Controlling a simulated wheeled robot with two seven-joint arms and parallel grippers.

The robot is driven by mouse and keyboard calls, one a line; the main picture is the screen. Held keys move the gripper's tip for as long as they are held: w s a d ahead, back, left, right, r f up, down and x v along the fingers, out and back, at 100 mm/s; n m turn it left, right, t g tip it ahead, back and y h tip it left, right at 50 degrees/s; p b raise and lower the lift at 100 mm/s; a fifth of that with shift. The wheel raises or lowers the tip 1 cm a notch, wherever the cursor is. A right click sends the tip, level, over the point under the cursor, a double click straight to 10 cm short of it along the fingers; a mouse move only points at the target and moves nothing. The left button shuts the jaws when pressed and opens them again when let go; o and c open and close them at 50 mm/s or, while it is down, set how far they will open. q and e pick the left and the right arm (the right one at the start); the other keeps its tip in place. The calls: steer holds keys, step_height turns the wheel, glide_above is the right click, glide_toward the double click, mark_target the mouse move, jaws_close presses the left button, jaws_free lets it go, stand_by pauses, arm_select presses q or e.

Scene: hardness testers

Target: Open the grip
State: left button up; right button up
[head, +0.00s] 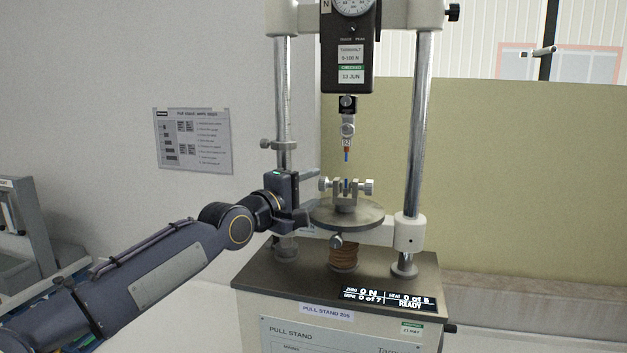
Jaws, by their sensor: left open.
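The grip (346,192) is a small metal vise with a round knob on each side. It sits on the round plate (350,214) of the pull stand. A small bluish piece shows between its jaws; I cannot tell whether they are clamped on it. Above it, a short red and blue piece (347,153) hangs from the hook under the force gauge (349,50). My left gripper (309,195) is open just left of the grip, its fingers pointing toward the left knob (325,184). I see nothing between the fingers. I cannot tell if they touch the knob. My right gripper is out of view.
Two steel columns (415,120) flank the grip, the left one behind my gripper. The base's display (388,299) reads 0 N and READY. A notice (192,140) hangs on the left wall. A grey shelf (28,225) stands at far left. The bench is clear on the right.

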arm_select(q)
steer(key=shift+x, duration=1.1)
steer(key=shift+c, duration=0.2)
steer(key=c, duration=0.9)
steer(key=f+m+t+h+b, duration=0.1)
steer(key=b, duration=0.3)
steer(key=shift+f+b, duration=0.15)
steer(key=shift+b, duration=0.2)
steer(key=shift+c, duration=0.2)
steer(key=shift+r+t+h, duration=0.25)
steer(key=shift+t+h, duration=0.05)
steer(key=shift+t, duration=0.1)
steer(key=shift+r, duration=0.1)
